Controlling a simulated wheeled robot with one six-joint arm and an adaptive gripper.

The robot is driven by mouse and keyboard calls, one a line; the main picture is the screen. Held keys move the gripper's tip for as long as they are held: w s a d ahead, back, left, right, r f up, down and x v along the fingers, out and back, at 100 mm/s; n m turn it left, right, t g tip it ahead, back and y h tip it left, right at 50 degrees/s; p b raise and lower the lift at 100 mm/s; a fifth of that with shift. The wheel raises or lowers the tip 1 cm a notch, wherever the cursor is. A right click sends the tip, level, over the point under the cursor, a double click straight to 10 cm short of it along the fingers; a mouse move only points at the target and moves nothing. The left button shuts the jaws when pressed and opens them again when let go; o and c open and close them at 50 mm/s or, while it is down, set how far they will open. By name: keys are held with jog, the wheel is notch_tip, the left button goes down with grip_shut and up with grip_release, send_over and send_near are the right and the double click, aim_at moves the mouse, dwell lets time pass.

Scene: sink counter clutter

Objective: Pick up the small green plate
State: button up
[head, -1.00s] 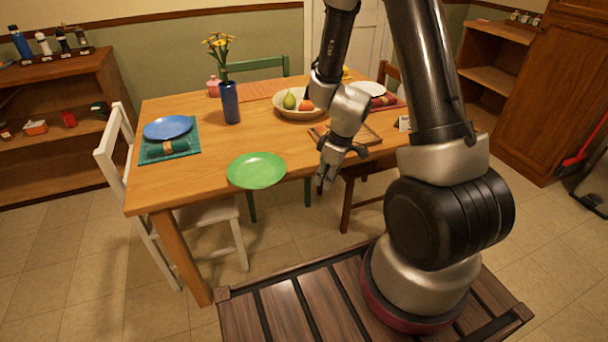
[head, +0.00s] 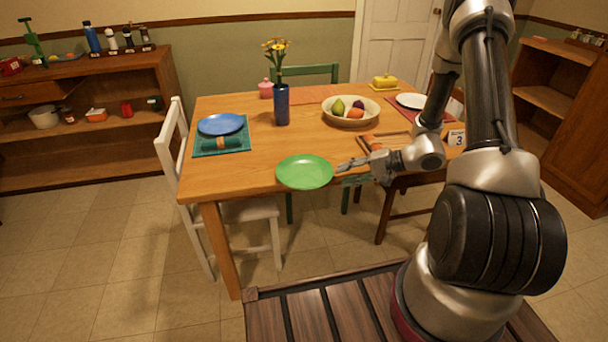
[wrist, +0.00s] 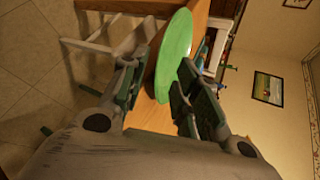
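The small green plate (head: 304,172) lies at the front edge of the wooden table, its near rim reaching to or slightly past the edge. My gripper (head: 347,172) is just right of the plate at about table-edge height, its fingers pointing left toward the plate's right rim. In the wrist view the green plate (wrist: 174,52) shows ahead, beyond and between the fingers. The fingers of my gripper (wrist: 155,92) are spread apart, with nothing held between them. Whether a fingertip touches the rim cannot be told.
The table (head: 245,165) also bears a blue plate (head: 220,124) on a teal mat, a blue vase (head: 282,105) with flowers, and a fruit bowl (head: 349,112). A wooden tray (head: 395,138) lies behind my gripper. A white chair (head: 180,150) stands at left. The wood left of the green plate is clear.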

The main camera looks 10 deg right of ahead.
aim_at(326, 180)
jog(key=x, duration=0.5)
jog(key=shift+a+f, duration=0.15)
grip_shut()
